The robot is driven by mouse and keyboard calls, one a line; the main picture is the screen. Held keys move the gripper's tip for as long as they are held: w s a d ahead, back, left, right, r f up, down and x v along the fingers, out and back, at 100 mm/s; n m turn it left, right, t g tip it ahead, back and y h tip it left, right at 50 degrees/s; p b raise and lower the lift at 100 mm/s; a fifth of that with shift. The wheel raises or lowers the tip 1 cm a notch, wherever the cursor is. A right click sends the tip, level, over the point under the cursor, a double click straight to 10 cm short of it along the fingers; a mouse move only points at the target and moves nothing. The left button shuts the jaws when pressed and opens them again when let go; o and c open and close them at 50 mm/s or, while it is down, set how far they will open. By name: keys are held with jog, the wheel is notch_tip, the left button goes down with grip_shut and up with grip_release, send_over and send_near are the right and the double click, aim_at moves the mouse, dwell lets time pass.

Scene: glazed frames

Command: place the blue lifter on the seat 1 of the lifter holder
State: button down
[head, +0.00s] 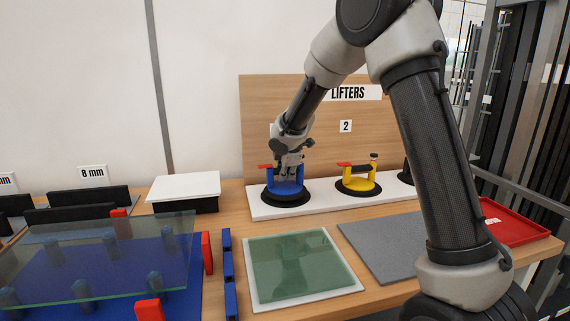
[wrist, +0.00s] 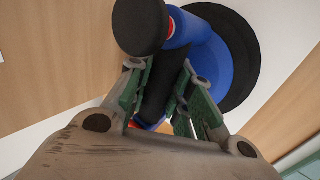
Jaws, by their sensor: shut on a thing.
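The blue lifter (head: 271,186) has a blue body, a red lever and a wide black suction disc. My gripper (head: 289,170) is shut on its handle from above. The lifter is upright over the left end of the white base of the lifter holder (head: 320,206), left of the spot under label 2. I cannot tell whether its disc rests fully on the base. My arm hides the label above it. In the wrist view my gripper (wrist: 162,82) has its fingers on both sides of the dark handle, with the blue lifter (wrist: 212,65) behind.
A yellow lifter (head: 358,181) stands under label 2, with a dark one partly hidden behind my arm. A green glass pane on a white board (head: 300,268) and a grey mat (head: 385,245) lie in front. A large glass pane (head: 100,255) is at left, a red tray (head: 510,222) at right.

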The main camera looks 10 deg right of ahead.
jog(key=shift+f, duration=0.8)
jog(key=c, duration=1.3)
grip_release()
jog(key=shift+f, duration=0.15)
